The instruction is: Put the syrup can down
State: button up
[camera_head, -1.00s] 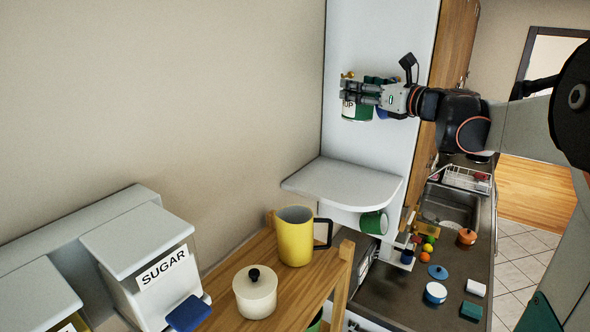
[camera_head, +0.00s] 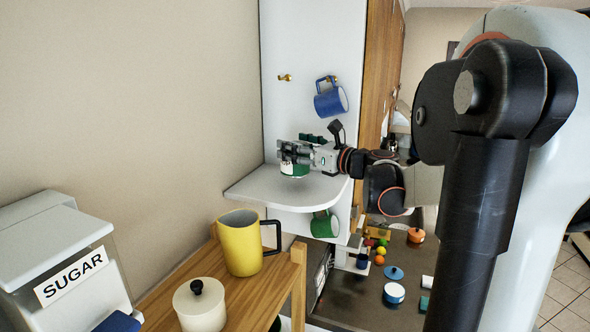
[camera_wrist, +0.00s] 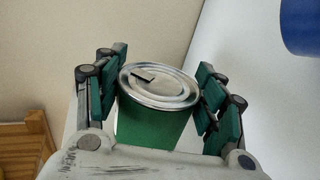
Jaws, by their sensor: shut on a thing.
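The syrup can (camera_head: 294,169) is green with a white label and a silver lid. It is between the fingers of my gripper (camera_head: 294,152), just over or on the white wall shelf (camera_head: 262,190); I cannot tell whether its base touches. In the wrist view the can (camera_wrist: 150,130) is upright, its metal lid facing the camera, with the green finger pads of my gripper (camera_wrist: 160,90) closed on both sides. Its base is hidden in the wrist view.
A blue mug (camera_head: 331,101) hangs from a hook above the shelf, and a green mug (camera_head: 322,226) hangs below it. A yellow pitcher (camera_head: 240,245) and a cream lidded pot (camera_head: 200,306) stand on the wooden stand. The shelf around the can looks clear.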

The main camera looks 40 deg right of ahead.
jog(key=shift+f+b, duration=1.25)
jog(key=shift+f, duration=0.8)
jog(key=shift+s, duration=0.1)
jog(key=shift+f, duration=0.15)
jog(key=o, duration=1.5)
jog(key=shift+c, duration=0.2)
jog(key=s+d, duration=0.2)
jog(key=s, duration=0.9)
jog(key=shift+s+d, duration=0.15)
jog(key=shift+s, duration=0.25)
